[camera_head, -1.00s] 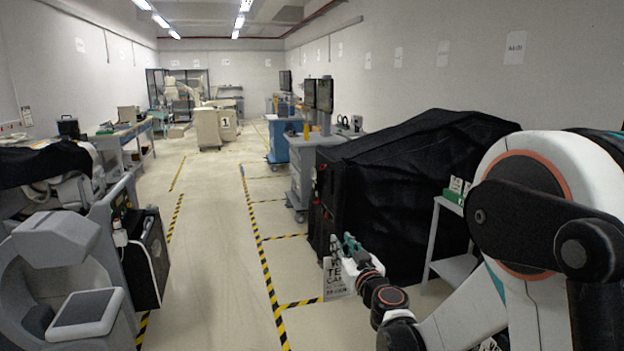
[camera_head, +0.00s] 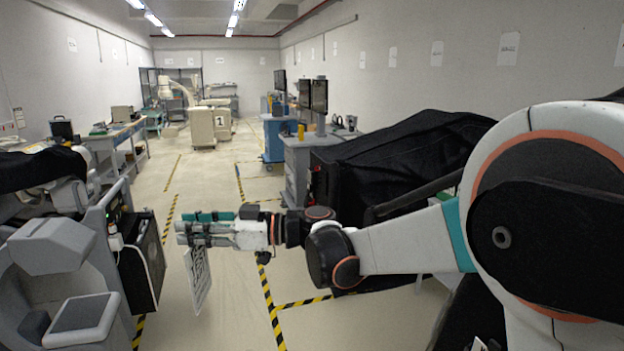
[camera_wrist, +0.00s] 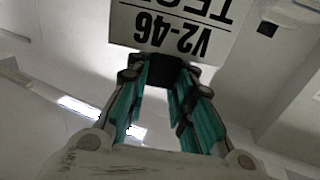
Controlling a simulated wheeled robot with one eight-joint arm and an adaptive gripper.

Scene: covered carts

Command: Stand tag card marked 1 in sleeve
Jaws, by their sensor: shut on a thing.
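My gripper (camera_head: 187,229) is stretched out to the left over the aisle in the head view. It is shut on a white card (camera_head: 198,276) with dark print, which hangs tilted below the fingers. In the wrist view, the teal fingers of my gripper (camera_wrist: 163,72) close at a black piece by the edge of the card (camera_wrist: 190,25). The card's print there is upside down and partly cut off; it includes "V2-46". I cannot read a 1 on it. I cannot make out a sleeve for certain in either view.
A grey cart with a black side panel (camera_head: 142,262) stands left of the card. A black-covered cart (camera_head: 400,150) stands behind my arm. A cream cabinet marked 1 (camera_head: 222,124) is far back. The striped-tape aisle (camera_head: 205,180) is mostly clear.

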